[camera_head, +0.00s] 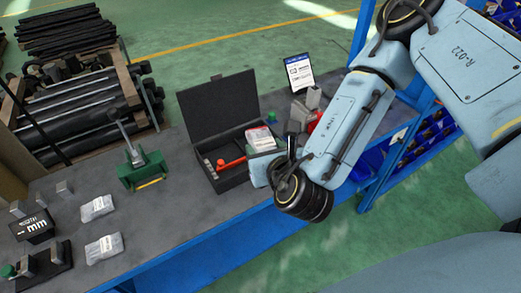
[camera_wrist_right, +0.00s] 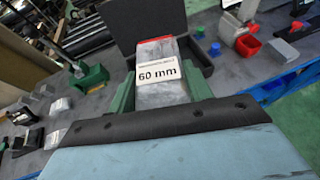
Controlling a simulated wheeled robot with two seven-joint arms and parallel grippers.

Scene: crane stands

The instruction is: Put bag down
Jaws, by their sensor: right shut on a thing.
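A clear bag with a red top edge and a white label (camera_head: 261,138) shows over the right part of an open black box (camera_head: 222,180). In the right wrist view the bag (camera_wrist_right: 158,52) reads "60 mm" and sits between the green fingers of my right gripper (camera_wrist_right: 160,92), which is shut on it. In the head view my right gripper (camera_head: 262,166) is partly hidden by its own wrist. I cannot tell whether the bag touches the box floor. The box lid stands up at the back. My left gripper is not in view.
Two other clear bags (camera_head: 97,208) (camera_head: 104,248) lie on the grey table (camera_head: 180,215). A green stand (camera_head: 142,170) is left of the box. A red-handled part (camera_head: 231,163) lies in the box. A tablet-like sign (camera_head: 299,72) and red bin (camera_head: 314,121) are right of it.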

